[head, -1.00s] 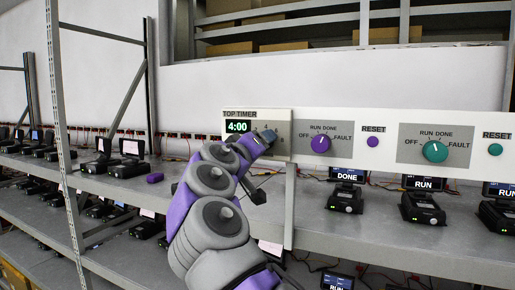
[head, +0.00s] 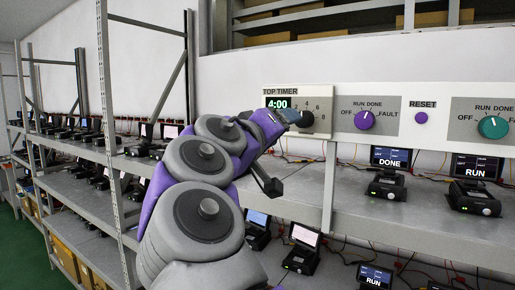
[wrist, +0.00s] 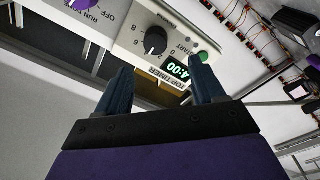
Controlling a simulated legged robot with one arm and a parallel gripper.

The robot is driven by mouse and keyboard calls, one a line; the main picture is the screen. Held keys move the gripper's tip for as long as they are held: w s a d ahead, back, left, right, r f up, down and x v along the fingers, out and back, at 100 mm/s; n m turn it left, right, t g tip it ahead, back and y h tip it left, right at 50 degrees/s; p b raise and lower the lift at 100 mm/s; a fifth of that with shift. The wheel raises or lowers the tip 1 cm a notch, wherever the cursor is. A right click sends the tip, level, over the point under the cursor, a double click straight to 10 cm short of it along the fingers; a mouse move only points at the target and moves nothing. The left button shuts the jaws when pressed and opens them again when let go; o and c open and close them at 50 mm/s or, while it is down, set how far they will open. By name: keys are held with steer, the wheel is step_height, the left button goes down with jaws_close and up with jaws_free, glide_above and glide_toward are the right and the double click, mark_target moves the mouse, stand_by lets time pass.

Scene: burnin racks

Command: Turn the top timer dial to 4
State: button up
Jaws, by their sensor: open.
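The top timer panel (head: 322,101) is on the white control strip in the head view. Its green display (head: 278,103) reads 4:00, and the display also shows upside down in the wrist view (wrist: 178,70). The black timer dial (head: 306,118) is right of the display, partly covered by my gripper. In the wrist view the dial (wrist: 155,41) is fully visible among its numbers; its white pointer mark is small and hard to read exactly. My gripper (wrist: 162,84) is open and empty. Its dark blue fingers are spread, with the dial beyond the tips and apart from them.
Right of the timer are a purple knob (head: 365,120), a purple reset button (head: 421,118) and a teal knob (head: 493,127). A green start button (wrist: 203,57) shows in the wrist view. A grey shelf (head: 350,210) with small devices lies below. A metal rack post (head: 110,120) stands left.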

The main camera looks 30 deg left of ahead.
steer(key=s+b, duration=0.1)
steer(key=s, duration=0.6)
steer(key=shift+s+a+f, duration=0.15)
steer(key=shift+a+f, duration=0.2)
steer(key=shift+r, duration=0.1)
